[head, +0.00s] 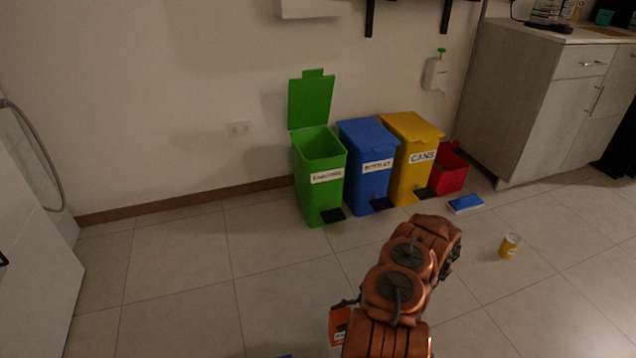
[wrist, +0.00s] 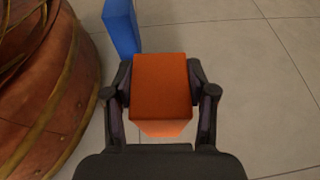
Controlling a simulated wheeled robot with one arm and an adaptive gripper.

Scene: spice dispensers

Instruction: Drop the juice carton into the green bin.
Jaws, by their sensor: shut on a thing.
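The orange juice carton (wrist: 162,85) is between the two fingers of my gripper (wrist: 160,90) in the wrist view, and the gripper is shut on it. In the head view a part of the carton (head: 338,325) shows at the lower middle, left of my copper arm, which hides the rest. The green bin (head: 319,180) stands against the wall with its lid (head: 311,100) raised and its top open. The carton is in front of the bin and apart from it.
A blue bin (head: 367,165) and a yellow bin (head: 411,160) with closed lids stand right of the green one. A red box (head: 450,172), a blue flat object (head: 465,203) and a yellow can (head: 509,246) are on the floor further right. The floor left of the bins is clear.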

